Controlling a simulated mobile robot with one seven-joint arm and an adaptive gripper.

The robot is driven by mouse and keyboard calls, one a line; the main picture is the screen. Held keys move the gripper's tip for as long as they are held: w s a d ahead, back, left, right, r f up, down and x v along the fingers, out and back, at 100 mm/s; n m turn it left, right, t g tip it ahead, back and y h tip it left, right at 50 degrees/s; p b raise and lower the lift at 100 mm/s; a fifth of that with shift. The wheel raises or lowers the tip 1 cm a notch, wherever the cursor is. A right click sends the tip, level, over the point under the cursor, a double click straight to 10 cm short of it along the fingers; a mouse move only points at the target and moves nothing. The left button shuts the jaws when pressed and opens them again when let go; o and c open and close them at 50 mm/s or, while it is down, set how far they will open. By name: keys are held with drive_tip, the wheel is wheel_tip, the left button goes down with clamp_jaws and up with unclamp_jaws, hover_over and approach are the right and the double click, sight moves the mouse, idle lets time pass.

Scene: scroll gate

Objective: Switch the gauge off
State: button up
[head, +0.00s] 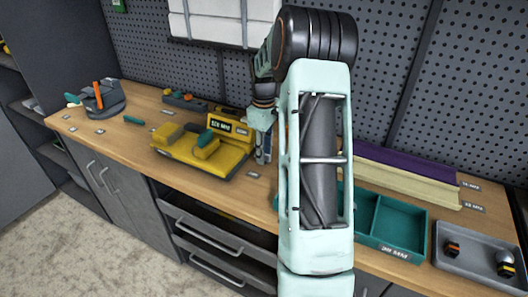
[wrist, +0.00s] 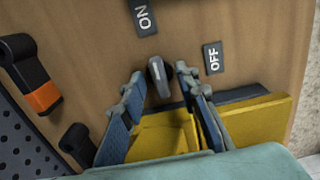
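A small dark grey lever (wrist: 158,75) stands on the wooden surface in the wrist view. An ON label (wrist: 143,18) lies beyond it to the upper left and an OFF label (wrist: 212,57) to its right. My gripper (wrist: 160,82) is open, with one blue-grey finger on each side of the lever. Contact with the lever cannot be told. In the head view my gripper (head: 263,150) points down beside the yellow device (head: 180,148), which has a black display (head: 228,127). The lever is not distinguishable in the head view.
Yellow parts (wrist: 255,120) lie close under and beside my fingers. A black-and-orange piece (wrist: 30,75) is at left in the wrist view. Teal trays (head: 400,225) and a grey tray (head: 470,270) stand on the bench to the right. Pegboard (head: 180,65) rises behind.

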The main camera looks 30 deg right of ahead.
clamp_jaws()
drive_tip(key=shift+m, duration=0.4)
drive_tip(key=m, duration=0.6)
drive_tip(key=shift+m, duration=0.3)
drive_tip(key=m+p, duration=0.1)
drive_tip(key=m, duration=0.4)
drive_tip(key=shift+r, duration=0.1)
drive_tip(key=m, duration=0.5)
drive_tip(key=shift+m, duration=0.5)
